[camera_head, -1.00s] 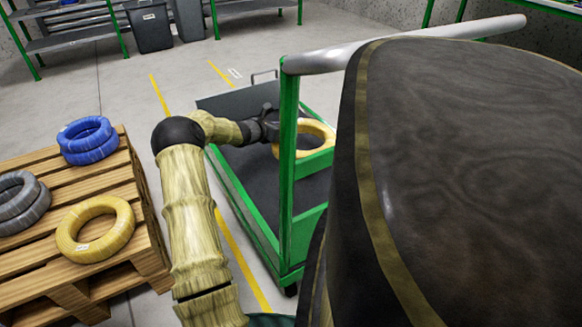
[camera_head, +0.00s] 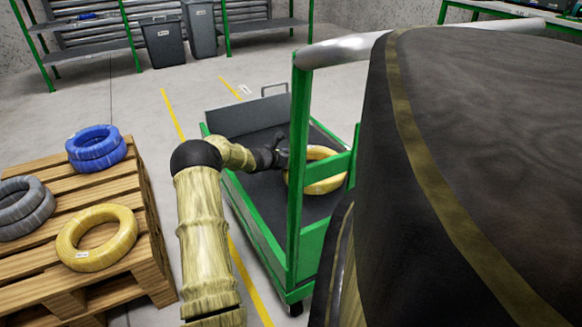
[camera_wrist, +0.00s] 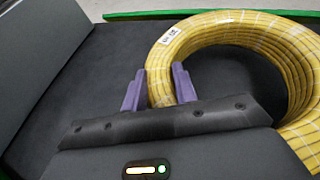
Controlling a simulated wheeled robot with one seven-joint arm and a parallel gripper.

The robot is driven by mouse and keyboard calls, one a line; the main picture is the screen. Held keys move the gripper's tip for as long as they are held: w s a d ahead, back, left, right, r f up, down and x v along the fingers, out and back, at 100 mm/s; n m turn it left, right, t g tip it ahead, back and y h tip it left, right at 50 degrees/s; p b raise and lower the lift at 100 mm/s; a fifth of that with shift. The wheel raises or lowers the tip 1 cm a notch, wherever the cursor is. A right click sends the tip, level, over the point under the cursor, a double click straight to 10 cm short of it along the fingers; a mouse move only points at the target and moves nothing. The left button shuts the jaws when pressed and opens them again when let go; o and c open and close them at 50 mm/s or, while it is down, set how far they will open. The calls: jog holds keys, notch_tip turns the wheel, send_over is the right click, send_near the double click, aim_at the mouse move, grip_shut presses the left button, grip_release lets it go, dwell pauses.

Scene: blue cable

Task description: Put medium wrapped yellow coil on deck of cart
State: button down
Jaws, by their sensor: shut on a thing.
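A wrapped yellow coil (camera_head: 322,170) is at the cart, partly hidden behind the green handle post in the head view. It fills the upper right of the wrist view (camera_wrist: 215,35), with a white label on its top. My gripper (camera_wrist: 158,88) is shut on the coil's near left side, one purple finger on each side of the ring. The gripper also shows in the head view (camera_head: 281,158). The cart (camera_head: 262,222) has a green frame and a dark deck (camera_wrist: 75,80). The coil is over the deck; I cannot tell whether it touches it.
A wooden pallet (camera_head: 30,258) at left holds another yellow coil (camera_head: 97,237), blue coils (camera_head: 96,148) and grey coils (camera_head: 22,208). The cart's handle (camera_head: 340,50) and green post (camera_head: 298,180) stand near my arm. Bins (camera_head: 163,42) and shelves are at the back.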

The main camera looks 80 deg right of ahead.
jog(key=shift+r, duration=0.15)
notch_tip(320, 180, down, 4)
jog(key=shift+r+b, duration=0.15)
jog(key=shift+b, duration=1.1)
jog(key=c, duration=1.1)
grip_release()
jog(key=shift+a, duration=0.1)
jog(key=p+v, duration=0.4)
jog(key=v, duration=0.7)
jog(key=shift+w+a+p, duration=0.2)
jog(key=shift+a+p, duration=0.1)
jog(key=shift+a, duration=0.05)
